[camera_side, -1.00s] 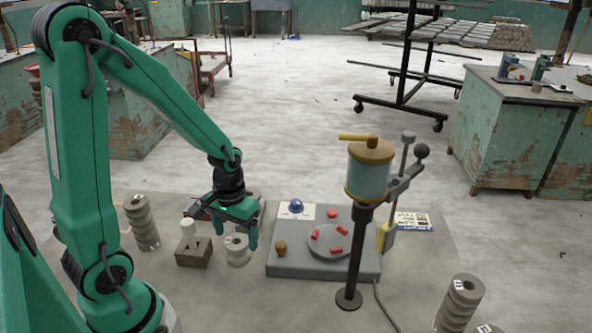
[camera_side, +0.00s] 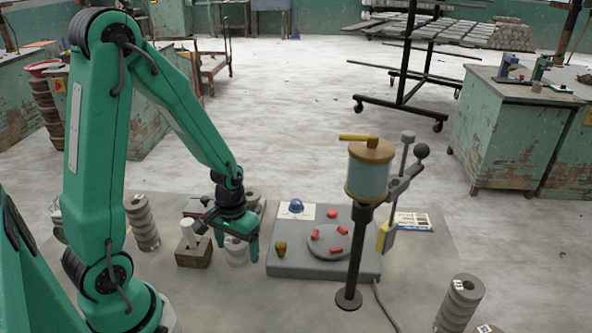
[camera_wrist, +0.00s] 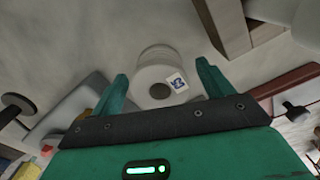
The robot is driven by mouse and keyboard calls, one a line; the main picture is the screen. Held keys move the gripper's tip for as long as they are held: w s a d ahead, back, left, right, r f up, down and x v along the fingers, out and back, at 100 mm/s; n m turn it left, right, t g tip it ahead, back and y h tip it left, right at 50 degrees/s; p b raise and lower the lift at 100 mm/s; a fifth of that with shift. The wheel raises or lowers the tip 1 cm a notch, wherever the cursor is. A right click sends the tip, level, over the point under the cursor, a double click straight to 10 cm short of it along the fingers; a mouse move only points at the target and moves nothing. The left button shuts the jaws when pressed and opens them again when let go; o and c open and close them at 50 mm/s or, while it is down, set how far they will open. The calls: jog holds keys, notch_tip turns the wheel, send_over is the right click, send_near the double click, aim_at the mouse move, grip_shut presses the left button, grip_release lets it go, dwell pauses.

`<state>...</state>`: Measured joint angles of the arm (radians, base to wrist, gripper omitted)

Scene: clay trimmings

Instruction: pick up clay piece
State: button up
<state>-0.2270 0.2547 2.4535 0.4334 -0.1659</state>
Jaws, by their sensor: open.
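My gripper (camera_side: 237,240) is left of the board, pointing down, open and empty. It is over or near a pale spool-shaped block (camera_side: 236,257), which it partly hides. In the wrist view my gripper's fingers (camera_wrist: 165,85) are apart, with the pale block (camera_wrist: 158,70) seen between them.
The grey board (camera_side: 290,268) also holds a blue dome (camera_side: 296,205) and a brown knob (camera_side: 280,249). A dark post with a tank (camera_side: 368,180) stands at its right front. A block with a white post (camera_side: 194,255) and a ribbed grey stack (camera_side: 142,222) stand to the left.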

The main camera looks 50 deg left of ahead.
aim_at(237, 240)
jog(key=c, duration=1.2)
jog(key=shift+r, duration=0.2)
jog(key=shift+r, duration=1.5)
jog(key=s+d+r, duration=0.1)
jog(key=d+r, duration=0.1)
jog(key=d, duration=0.1)
jog(key=s+d+r, duration=0.1)
jog(key=d+r, duration=0.2)
jog(key=d, duration=0.1)
jog(key=s+d+r, duration=0.1)
jog(key=d+r, duration=0.1)
jog(key=d, duration=0.2)
jog(key=shift+s+r, duration=0.3)
jog(key=shift+r, duration=0.05)
